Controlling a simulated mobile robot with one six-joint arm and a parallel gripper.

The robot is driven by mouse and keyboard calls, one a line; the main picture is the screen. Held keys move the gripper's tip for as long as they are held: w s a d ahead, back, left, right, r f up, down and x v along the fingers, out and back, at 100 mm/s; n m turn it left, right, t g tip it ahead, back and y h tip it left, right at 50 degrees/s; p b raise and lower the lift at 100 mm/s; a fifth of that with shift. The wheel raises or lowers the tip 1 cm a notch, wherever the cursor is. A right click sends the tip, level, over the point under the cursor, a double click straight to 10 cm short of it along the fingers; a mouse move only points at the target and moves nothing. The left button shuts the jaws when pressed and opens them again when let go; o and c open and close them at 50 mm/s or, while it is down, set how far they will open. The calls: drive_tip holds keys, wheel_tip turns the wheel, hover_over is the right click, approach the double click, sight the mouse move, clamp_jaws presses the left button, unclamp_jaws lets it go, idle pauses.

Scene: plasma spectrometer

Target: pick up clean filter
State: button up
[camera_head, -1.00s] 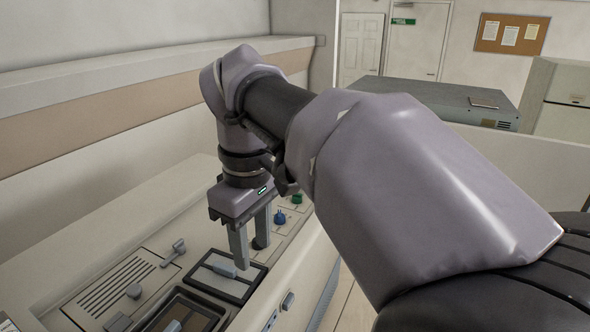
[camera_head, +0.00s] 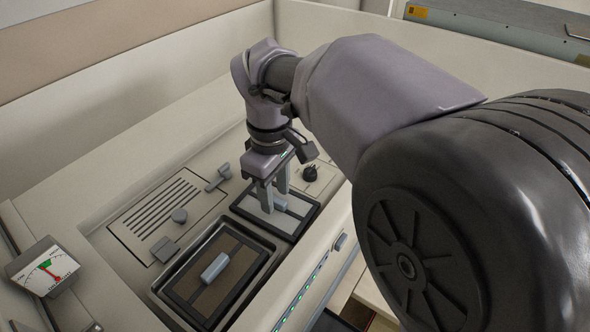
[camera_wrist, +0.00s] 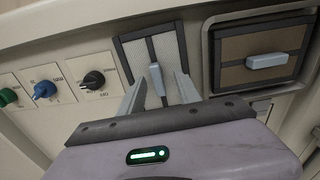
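The clean filter (camera_head: 284,221) is a pale panel in a dark frame with a light blue-grey bar handle. It lies flat on the console top and also shows in the wrist view (camera_wrist: 136,53). My gripper (camera_head: 275,201) points down over it, fingers apart. In the wrist view my gripper (camera_wrist: 158,77) has one finger on each side of the handle (camera_wrist: 157,82). A clear gap shows between handle and fingers there. Whether the fingertips reach down beside the handle is hard to tell.
A brown filter (camera_head: 239,265) with a similar handle sits in a recessed frame beside the clean filter. A slotted vent (camera_head: 155,207), small knobs and a lever lie to the left. Blue (camera_wrist: 45,91), green and black dials are nearby. A gauge (camera_head: 45,268) stands at lower left.

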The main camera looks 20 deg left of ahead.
drive_tip(key=shift+w+a+f, duration=0.15)
drive_tip(key=shift+w+f, duration=0.05)
drive_tip(key=shift+f, duration=0.3)
drive_tip(key=shift+w+a+f, duration=0.15)
drive_tip(key=shift+f, duration=0.3)
drive_tip(key=shift+w+a, duration=0.15)
drive_tip(key=shift+w, duration=0.05)
drive_tip(key=shift+s+d+r, duration=0.1)
drive_tip(key=shift+s+d, duration=0.15)
drive_tip(key=c, duration=0.4)
drive_tip(key=shift+s, duration=0.1)
drive_tip(key=c, duration=0.4)
clamp_jaws()
